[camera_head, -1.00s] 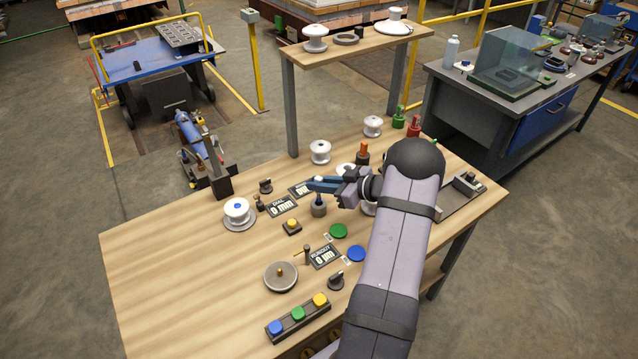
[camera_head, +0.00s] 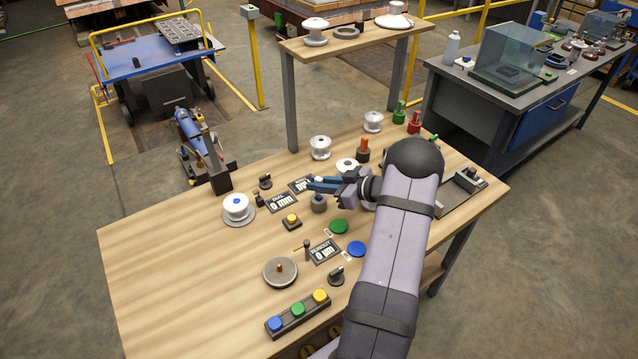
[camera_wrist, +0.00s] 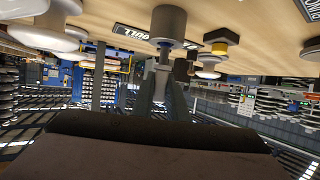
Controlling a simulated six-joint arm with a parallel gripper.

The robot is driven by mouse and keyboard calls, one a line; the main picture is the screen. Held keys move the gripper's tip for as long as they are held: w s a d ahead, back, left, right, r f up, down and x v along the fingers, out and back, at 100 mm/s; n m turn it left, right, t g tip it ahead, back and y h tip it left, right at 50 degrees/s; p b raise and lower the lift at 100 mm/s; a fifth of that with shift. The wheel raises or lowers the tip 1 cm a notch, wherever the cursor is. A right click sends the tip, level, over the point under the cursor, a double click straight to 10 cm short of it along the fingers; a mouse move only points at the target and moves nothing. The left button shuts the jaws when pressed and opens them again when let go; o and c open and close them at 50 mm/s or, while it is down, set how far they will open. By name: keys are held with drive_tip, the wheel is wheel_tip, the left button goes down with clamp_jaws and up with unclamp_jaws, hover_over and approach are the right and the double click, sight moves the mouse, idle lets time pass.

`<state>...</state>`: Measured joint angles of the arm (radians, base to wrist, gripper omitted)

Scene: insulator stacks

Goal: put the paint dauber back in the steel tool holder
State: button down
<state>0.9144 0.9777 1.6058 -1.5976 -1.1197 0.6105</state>
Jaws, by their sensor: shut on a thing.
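My gripper (camera_head: 312,184) is over the middle of the workbench, its blue fingers nearly level and pointing left. It also shows in the wrist view (camera_wrist: 164,92), shut on a narrow stem, which I take to be the paint dauber (camera_wrist: 165,55). The grey steel tool holder (camera_head: 318,203) stands upright on the bench just below the fingertips. It also shows in the wrist view (camera_wrist: 168,24), which is upside down. There the stem lines up with the holder's mouth and seems to meet it. How deep it sits is hidden.
An orange-topped pot (camera_head: 362,151), a red pot (camera_head: 414,122) and a green pot (camera_head: 399,112) stand behind my arm. A dial display (camera_head: 282,203) and a yellow button (camera_head: 292,221) are close to the holder. The bench's front left is clear.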

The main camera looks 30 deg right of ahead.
drive_tip(key=shift+f+b, duration=0.85)
drive_tip(key=shift+f, duration=0.6)
drive_tip(key=c, duration=1.7)
unclamp_jaws()
drive_tip(key=shift+o, duration=0.2)
drive_tip(key=b+v, duration=0.1)
drive_tip(key=v, duration=0.6)
drive_tip(key=shift+s+b, duration=0.15)
drive_tip(key=shift+b, duration=0.15)
drive_tip(key=shift+d, duration=0.1)
